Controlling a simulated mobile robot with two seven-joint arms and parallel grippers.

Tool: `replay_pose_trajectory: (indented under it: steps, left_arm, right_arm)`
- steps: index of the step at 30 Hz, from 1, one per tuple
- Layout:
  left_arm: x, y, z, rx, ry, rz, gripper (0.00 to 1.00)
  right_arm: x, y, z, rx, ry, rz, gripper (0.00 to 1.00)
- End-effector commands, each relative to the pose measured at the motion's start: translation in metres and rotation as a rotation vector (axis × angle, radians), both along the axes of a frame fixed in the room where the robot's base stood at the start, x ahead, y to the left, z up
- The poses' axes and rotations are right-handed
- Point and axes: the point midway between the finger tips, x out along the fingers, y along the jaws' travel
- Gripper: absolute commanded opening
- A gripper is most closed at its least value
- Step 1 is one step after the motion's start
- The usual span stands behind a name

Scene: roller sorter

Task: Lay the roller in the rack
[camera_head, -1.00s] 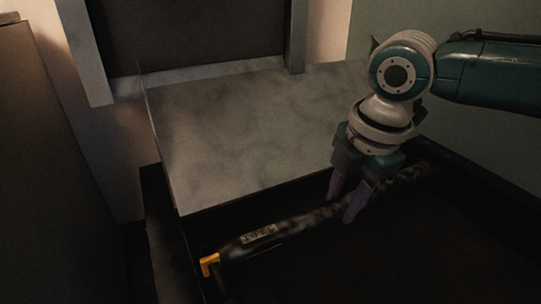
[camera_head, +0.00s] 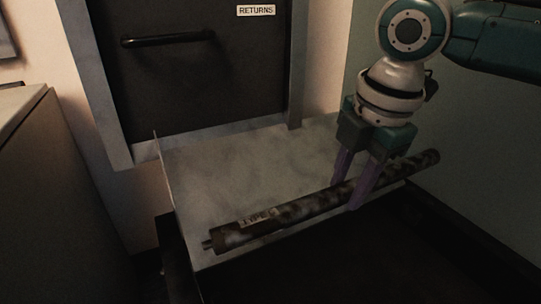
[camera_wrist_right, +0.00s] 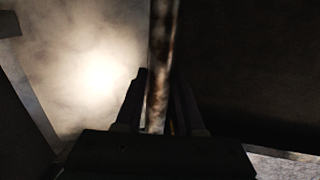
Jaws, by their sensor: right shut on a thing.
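The roller (camera_head: 290,212) is a long, dark, mottled bar with a label that reads "TYPE" and a partly unreadable letter. A short metal pin sticks out of its left end. My right gripper (camera_head: 357,195) is shut on the roller right of its middle, its purple fingers on either side of it. The roller is held at a slant, its right end higher in the picture, above the front edge of the pale tray. In the right wrist view the roller (camera_wrist_right: 162,60) runs up from between the fingers (camera_wrist_right: 158,115). My left gripper is not in view. I cannot identify the rack.
A pale metal tray or chute (camera_head: 215,170) lies below a dark door (camera_head: 200,75) with a bar handle and a "RETURNS" sign (camera_head: 256,11). A dark bin area (camera_head: 340,260) is in front. A grey cabinet (camera_head: 60,190) stands at the left.

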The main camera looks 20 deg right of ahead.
Motion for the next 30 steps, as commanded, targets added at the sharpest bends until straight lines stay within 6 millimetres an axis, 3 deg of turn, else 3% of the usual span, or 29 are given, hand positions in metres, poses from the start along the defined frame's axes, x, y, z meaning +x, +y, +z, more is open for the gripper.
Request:
replay_pose_trajectory:
  steps: [1, 6, 30]
  left_arm:
    - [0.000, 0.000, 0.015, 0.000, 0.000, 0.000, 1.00]
    - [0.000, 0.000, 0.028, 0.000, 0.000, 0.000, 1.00]
    - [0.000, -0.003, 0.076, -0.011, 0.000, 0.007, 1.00]
  right_arm:
    - [0.002, 0.000, 0.021, 0.002, -0.006, -0.001, 0.00]
    - [0.001, 0.001, 0.044, 0.002, -0.005, 0.000, 0.00]
    - [0.001, 0.000, 0.084, 0.001, -0.003, -0.001, 0.00]
